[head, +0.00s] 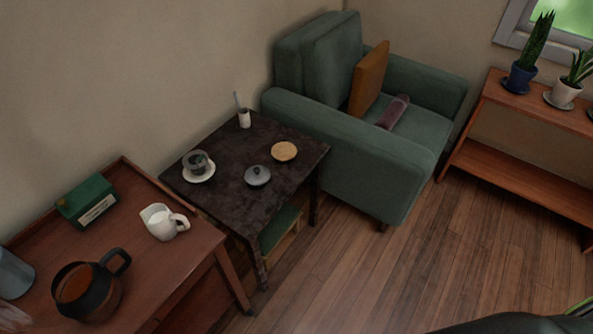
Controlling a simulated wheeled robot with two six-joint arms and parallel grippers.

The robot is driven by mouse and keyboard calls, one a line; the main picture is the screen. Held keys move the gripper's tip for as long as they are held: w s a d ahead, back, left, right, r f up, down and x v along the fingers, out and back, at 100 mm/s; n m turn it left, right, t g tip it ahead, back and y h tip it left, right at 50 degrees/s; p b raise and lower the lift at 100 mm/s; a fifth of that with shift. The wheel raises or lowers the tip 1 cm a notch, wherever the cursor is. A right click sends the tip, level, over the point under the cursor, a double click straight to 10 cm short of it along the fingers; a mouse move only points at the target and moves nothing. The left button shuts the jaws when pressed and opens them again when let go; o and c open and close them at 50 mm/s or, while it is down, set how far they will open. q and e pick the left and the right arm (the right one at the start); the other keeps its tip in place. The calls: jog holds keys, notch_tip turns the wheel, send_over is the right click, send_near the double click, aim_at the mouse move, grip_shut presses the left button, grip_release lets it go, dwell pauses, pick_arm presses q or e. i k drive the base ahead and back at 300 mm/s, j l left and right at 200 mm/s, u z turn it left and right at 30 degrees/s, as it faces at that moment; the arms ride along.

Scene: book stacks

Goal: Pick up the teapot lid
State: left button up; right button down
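A small grey lid with a knob on top (258,176), which looks like the teapot lid, lies on the dark square table (245,205), near its middle. A dark round pot with a side handle (88,291) stands on the brown wooden table at lower left. Its top is open and shows an orange-brown inside. Neither of my grippers shows in the head view.
On the dark table are a cup on a white saucer (199,174), a tan round disc (284,151) and a small white holder (244,119). The brown table (190,262) bears a white jug (164,222) and green box (87,201). A green armchair (350,165) adjoins. Wooden floor (390,265) is clear.

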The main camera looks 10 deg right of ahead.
aim_at(256, 175)
jog(key=i+l, duration=0.15)
jog(key=l, duration=0.15)
jog(key=i+l+u, duration=0.1)
jog(key=l, duration=0.2)
jog(key=i+l, duration=0.2)
jog(key=l, duration=0.15)
jog(key=i+l+u, duration=0.15)
jog(key=l, duration=0.15)
